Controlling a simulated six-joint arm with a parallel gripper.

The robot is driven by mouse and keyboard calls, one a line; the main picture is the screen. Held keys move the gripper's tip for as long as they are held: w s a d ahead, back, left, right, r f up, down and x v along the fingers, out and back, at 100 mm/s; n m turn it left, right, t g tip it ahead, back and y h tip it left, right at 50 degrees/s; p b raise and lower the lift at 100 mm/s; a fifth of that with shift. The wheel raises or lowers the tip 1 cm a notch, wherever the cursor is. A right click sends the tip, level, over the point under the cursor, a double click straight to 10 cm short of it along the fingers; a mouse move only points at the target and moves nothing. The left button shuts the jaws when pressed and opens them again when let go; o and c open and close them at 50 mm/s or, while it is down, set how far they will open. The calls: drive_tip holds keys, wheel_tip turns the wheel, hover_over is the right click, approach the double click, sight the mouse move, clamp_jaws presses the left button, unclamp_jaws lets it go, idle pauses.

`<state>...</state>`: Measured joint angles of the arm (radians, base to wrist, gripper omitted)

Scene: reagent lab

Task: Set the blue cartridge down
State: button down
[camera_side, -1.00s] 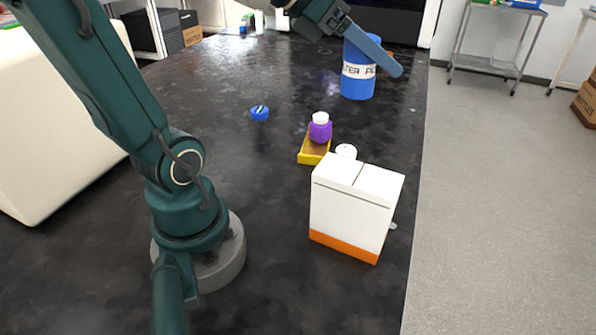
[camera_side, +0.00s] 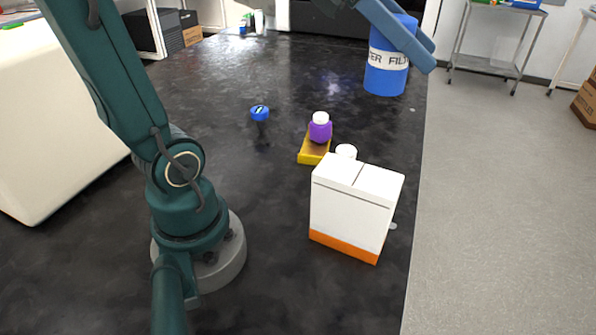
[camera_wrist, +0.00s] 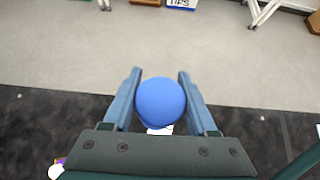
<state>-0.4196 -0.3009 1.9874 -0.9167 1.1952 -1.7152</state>
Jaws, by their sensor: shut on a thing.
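The blue cartridge (camera_side: 385,81) is an upright blue cylinder with a white label band reading in part "ER FILT". It is at the back right of the dark bench in the side view, close to the bench's right edge. My gripper (camera_side: 424,57) is shut on its upper part. In the wrist view, the cartridge's round blue top (camera_wrist: 160,98) sits between the two fingers of my gripper (camera_wrist: 160,74), with a bit of white label below it. I cannot tell whether the cartridge's base touches the bench.
A purple bottle with a white cap (camera_side: 320,128) stands on a yellow-edged block (camera_side: 308,152). A white box with an orange base (camera_side: 352,214) is in front, with a white round cap (camera_side: 346,151) behind it. A small blue item (camera_side: 260,113) lies mid-bench. Bench around it is clear.

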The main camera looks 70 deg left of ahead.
drive_tip(key=s+d+m+g+h, duration=0.1)
drive_tip(key=s+d+m+g, duration=1.3)
drive_tip(key=s+m, duration=0.15)
drive_tip(key=shift+m, duration=0.25)
drive_tip(key=f, duration=2.6)
drive_tip(key=shift+w+a, duration=0.25)
drive_tip(key=shift+w, duration=0.1)
drive_tip(key=shift+f, duration=0.1)
drive_tip(key=shift+f, duration=0.35)
drive_tip(key=shift+f, duration=0.15)
drive_tip(key=shift+c, duration=1)
unclamp_jaws()
